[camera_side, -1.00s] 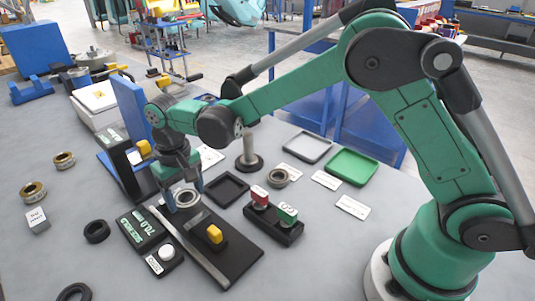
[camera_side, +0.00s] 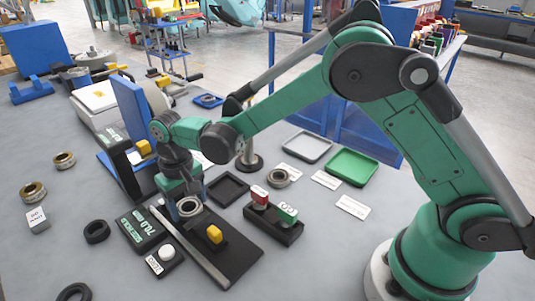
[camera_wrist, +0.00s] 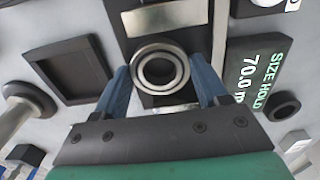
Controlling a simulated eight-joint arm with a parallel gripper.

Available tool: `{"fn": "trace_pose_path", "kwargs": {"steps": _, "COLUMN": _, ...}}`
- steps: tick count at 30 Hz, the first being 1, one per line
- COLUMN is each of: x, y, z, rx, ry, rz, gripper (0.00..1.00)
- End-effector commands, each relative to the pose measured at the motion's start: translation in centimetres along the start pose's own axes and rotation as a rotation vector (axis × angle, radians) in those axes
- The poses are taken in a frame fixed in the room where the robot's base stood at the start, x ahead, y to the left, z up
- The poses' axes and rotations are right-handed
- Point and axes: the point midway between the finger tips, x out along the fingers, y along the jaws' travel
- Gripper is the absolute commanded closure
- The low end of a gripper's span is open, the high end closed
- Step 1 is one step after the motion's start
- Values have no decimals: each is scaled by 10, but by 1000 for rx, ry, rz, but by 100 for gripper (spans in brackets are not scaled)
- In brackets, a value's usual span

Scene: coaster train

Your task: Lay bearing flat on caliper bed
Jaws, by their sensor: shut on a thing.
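My gripper (camera_wrist: 163,85) has blue fingers on either side of a steel ring bearing (camera_wrist: 160,68) and is shut on it. In the wrist view the ring's round face shows with a dark hole in its middle. In the side view the bearing (camera_side: 189,206) is between the fingertips at the far end of the caliper bed (camera_side: 236,256), a black plate with a steel strip along it. A yellow-topped slider (camera_side: 214,234) is on the bed. I cannot tell whether the bearing touches the bed.
A size display (camera_side: 141,229) reading 70.0 and a white button box (camera_side: 165,258) lie left of the bed. An empty black square tray (camera_side: 228,188) and a holder with red and green tags (camera_side: 273,218) are to its right. A blue upright stand (camera_side: 135,115) is behind.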

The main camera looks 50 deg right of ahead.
Motion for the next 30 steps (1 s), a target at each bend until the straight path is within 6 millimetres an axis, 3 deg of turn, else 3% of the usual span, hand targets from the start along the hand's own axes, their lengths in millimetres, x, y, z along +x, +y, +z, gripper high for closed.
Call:
{"fn": "trace_pose_path", "kwargs": {"steps": 7, "x": 4, "y": 0, "z": 0, "rx": 0, "ry": 0, "rz": 0, "gripper": 86}}
{"fn": "trace_pose_path", "kwargs": {"steps": 8, "x": 4, "y": 0, "z": 0, "rx": 0, "ry": 0, "rz": 0, "gripper": 28}}
{"fn": "trace_pose_path", "kwargs": {"steps": 11, "x": 4, "y": 0, "z": 0, "rx": 0, "ry": 0, "rz": 0, "gripper": 0}}
{"fn": "trace_pose_path", "kwargs": {"steps": 19, "x": -1, "y": 0, "z": 0, "rx": 0, "ry": 0, "rz": -1, "gripper": 0}}
{"fn": "trace_pose_path", "kwargs": {"steps": 30, "x": -50, "y": 2, "z": 0, "rx": 1, "ry": 3, "rz": 0, "gripper": 0}}
